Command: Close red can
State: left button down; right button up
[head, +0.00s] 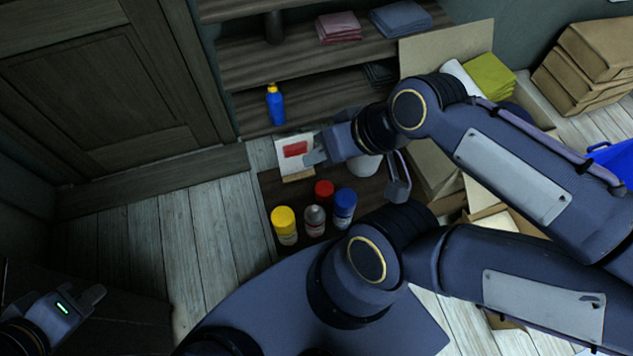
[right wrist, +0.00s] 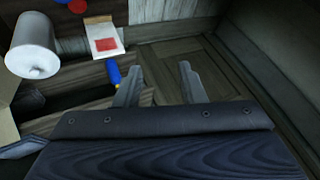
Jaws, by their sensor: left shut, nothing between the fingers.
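The red can (head: 323,192) stands on a dark low surface, between a yellow can (head: 284,222) and a blue can (head: 345,204). A grey can (head: 315,218) stands just in front of it. Its red top shows, but I cannot tell whether it is closed. It also shows at the top edge of the right wrist view (right wrist: 77,6), cut off. My right gripper (head: 315,156) is behind the cans, apart from them; the right wrist view shows its fingers (right wrist: 160,78) spread and empty. My left gripper (head: 82,302) is shut and empty at the lower left, far from the cans.
A white card with a red patch (head: 293,155) is by my right gripper. A white cylinder (right wrist: 34,48) stands nearby. A blue bottle (head: 275,104) stands by the shelves (head: 245,70). Cardboard boxes (head: 585,65) are at the right. The floor at left is clear.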

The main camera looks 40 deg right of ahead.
jog(key=shift+o, duration=2)
jog(key=shift+w+f, duration=0.15)
jog(key=o, duration=0.6)
jog(key=w+f+b, duration=0.1)
jog(key=w+f, duration=0.1)
jog(key=w+d+f+m+g+b, duration=0.1)
jog(key=w+f, duration=0.2)
jog(key=w+d+f+m+b, duration=0.1)
jog(key=w+f+b, duration=0.1)
jog(key=shift+w+f, duration=0.2)
jog(key=shift+w, duration=0.15)
jog(key=shift+c, duration=0.2)
jog(key=m+g+h+b, duration=0.4)
jog(key=g+b, duration=0.1)
jog(key=b, duration=0.3)
send_over(324, 186)
notch_tip(324, 186, down, 36)
jog(key=shift+f, duration=0.3)
jog(key=shift+s, duration=0.1)
